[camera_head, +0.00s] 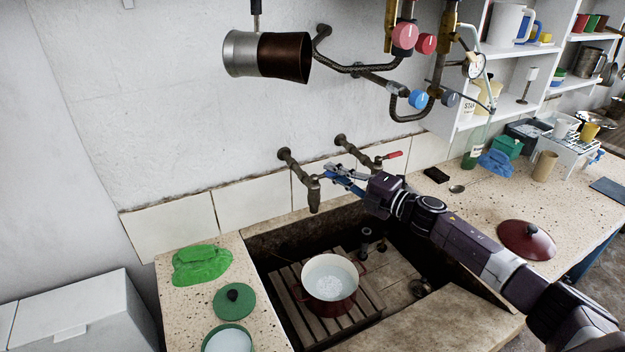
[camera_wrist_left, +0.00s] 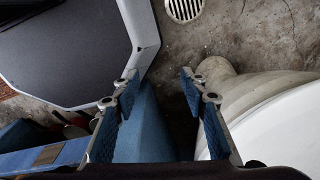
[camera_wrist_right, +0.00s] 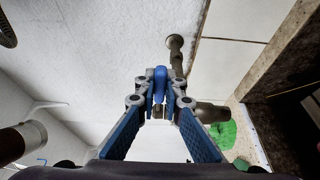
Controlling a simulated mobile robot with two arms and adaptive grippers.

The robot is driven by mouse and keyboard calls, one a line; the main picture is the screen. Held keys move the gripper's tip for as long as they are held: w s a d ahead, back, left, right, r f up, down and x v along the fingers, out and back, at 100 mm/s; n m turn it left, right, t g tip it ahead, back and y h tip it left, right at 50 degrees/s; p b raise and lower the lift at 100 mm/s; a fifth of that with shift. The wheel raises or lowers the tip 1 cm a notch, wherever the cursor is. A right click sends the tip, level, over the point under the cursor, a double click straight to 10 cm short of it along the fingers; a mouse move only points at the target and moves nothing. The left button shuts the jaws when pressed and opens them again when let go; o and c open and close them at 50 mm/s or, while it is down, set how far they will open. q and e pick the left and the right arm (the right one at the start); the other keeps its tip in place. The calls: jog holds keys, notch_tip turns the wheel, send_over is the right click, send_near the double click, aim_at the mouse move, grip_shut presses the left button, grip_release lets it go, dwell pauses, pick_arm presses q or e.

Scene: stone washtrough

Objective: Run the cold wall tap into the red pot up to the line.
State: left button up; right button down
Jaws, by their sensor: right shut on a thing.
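The red pot (camera_head: 331,303), white inside, stands upright on wooden slats in the stone trough, below the left wall tap (camera_head: 313,195). A white, rippled patch shows inside the pot; I cannot make out a fill line or the water level. No clear stream shows under the spout. My right gripper (camera_head: 335,175) is at the left tap, shut on its blue handle (camera_wrist_right: 160,85). The right wall tap has a red handle (camera_head: 393,155). My left gripper (camera_wrist_left: 158,85) is open and empty, away from the trough, over the floor.
A green cloth (camera_head: 202,265) and a green lid (camera_head: 234,301) lie on the left counter. A dark red lid (camera_head: 526,240) lies on the right counter. My right arm crosses over the trough's right side. Pipes and valves (camera_head: 405,75) hang on the wall above.

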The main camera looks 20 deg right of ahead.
jog(key=shift+w+r, duration=0.1)
jog(key=shift+r, duration=0.2)
jog(key=c, duration=2)
grip_release()
jog(key=shift+f, duration=0.15)
jog(key=shift+f, duration=0.1)
jog(key=shift+s+d, duration=0.2)
jog(key=shift+s, duration=0.25)
jog(key=shift+r+v, duration=0.1)
jog(key=shift+v, duration=2.65)
jog(key=shift+r+v, duration=0.15)
jog(key=shift+v, duration=2.6)
jog(key=shift+d, duration=0.1)
